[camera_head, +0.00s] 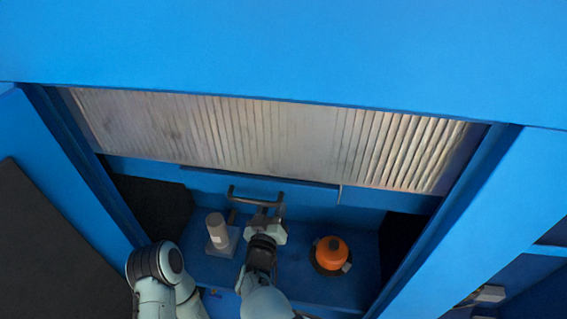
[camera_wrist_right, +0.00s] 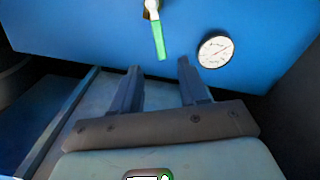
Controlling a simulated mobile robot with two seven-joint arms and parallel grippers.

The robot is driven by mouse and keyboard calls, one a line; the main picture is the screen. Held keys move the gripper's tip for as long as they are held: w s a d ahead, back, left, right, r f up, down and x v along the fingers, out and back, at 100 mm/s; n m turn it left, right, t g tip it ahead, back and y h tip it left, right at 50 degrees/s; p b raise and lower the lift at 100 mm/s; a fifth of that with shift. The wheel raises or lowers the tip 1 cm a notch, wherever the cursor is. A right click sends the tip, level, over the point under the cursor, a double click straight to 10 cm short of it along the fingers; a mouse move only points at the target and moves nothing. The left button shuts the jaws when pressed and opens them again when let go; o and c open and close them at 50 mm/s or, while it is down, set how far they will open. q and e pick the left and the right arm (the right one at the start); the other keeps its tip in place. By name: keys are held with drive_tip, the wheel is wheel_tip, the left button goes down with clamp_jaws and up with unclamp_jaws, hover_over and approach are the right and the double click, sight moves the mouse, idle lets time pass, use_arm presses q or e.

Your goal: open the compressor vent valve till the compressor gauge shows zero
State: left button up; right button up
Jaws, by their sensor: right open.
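The vent valve (camera_wrist_right: 157,36) shows at the top of the right wrist view. It has a metal body and a green lever that points downward, slightly tilted. The round white compressor gauge (camera_wrist_right: 215,50) is on the blue wall to its right; its reading is too small to make out. My right gripper (camera_wrist_right: 158,66) is open and empty, its fingertips just below the lever's end, apparently apart from it. In the head view my right gripper (camera_head: 268,212) is inside the blue cabinet. The valve and gauge cannot be made out there. My left gripper is out of view.
An orange round object (camera_head: 332,253) stands on the cabinet floor to the right of my right arm. A grey cylinder on a base (camera_head: 217,232) stands to its left. A dark bar (camera_head: 254,196) shows near the gripper. A ribbed panel (camera_head: 260,135) spans the opening.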

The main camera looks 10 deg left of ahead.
drive_tip(key=w+p, duration=0.3)
drive_tip(key=w, duration=0.9)
drive_tip(key=shift+w+r, duration=0.1)
drive_tip(key=shift+r, duration=0.05)
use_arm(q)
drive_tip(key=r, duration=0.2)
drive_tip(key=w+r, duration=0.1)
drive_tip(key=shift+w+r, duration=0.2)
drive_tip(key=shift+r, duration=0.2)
use_arm(e)
clamp_jaws()
